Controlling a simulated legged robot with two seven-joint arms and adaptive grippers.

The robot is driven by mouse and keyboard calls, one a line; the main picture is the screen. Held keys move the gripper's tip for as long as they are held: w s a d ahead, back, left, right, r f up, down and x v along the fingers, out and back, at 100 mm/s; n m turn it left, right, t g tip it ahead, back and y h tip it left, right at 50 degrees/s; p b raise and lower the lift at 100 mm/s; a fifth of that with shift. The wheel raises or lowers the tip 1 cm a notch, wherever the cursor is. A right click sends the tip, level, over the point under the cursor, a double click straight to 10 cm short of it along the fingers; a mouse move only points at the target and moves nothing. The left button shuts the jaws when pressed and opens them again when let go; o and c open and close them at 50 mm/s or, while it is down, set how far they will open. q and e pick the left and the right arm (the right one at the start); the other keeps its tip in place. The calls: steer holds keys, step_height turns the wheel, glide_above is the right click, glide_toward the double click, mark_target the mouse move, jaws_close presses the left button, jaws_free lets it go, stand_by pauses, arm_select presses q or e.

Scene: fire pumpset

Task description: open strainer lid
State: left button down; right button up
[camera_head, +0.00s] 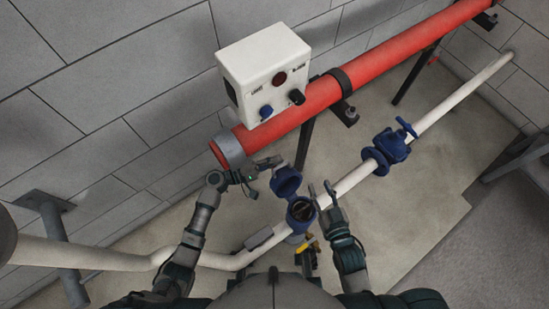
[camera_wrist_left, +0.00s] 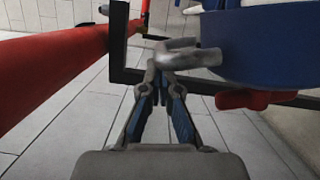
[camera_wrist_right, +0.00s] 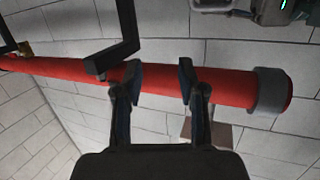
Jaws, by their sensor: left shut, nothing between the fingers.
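The blue strainer (camera_head: 299,224) sits on the white pipe, and its round dark mouth is uncovered. Its blue lid (camera_head: 286,182) is swung up, standing open behind the mouth; it fills the upper right of the left wrist view (camera_wrist_left: 265,50). A grey metal piece (camera_wrist_left: 185,55) juts from the lid towards my left fingertips; I cannot tell whether they touch. My left gripper (camera_wrist_left: 160,80) is shut and empty, left of the lid in the head view. My right gripper (camera_head: 321,189) is open and empty just right of the strainer mouth; its fingers also show apart in the right wrist view (camera_wrist_right: 160,72).
A thick red pipe (camera_head: 375,78) runs behind the strainer, with a white control box (camera_head: 262,68) above it. The white pipe (camera_head: 450,98) carries a blue valve (camera_head: 390,149) to the right. A yellow handle (camera_head: 309,246) sits below the strainer. Floor at right is clear.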

mark_target(280, 174)
arm_select(q)
steer(key=shift+s+d+r, duration=0.15)
steer(key=shift+s+r, duration=0.05)
steer(key=s+m, duration=0.1)
steer(key=s+d+r+m, duration=0.1)
steer(key=s+d+p, duration=0.1)
steer(key=shift+r+m+y, duration=0.3)
steer(key=shift+r+m, duration=0.05)
steer(key=shift+m, duration=0.05)
steer(key=shift+f, duration=0.1)
arm_select(e)
steer(key=shift+s+d+f+g+h, duration=0.2)
steer(key=shift+s+f+g, duration=0.15)
steer(key=shift+f+g, duration=0.25)
steer(key=shift+s+d+f+g+h, duration=0.1)
steer(key=shift+s+d+f+g, duration=0.15)
steer(key=shift+f+g, duration=0.3)
arm_select(q)
steer(key=shift+a, duration=0.1)
arm_select(e)
steer(key=shift+a, duration=0.1)
arm_select(q)
steer(key=shift+s+a, duration=0.1)
steer(key=shift+a, duration=0.25)
steer(key=v, duration=1.1)
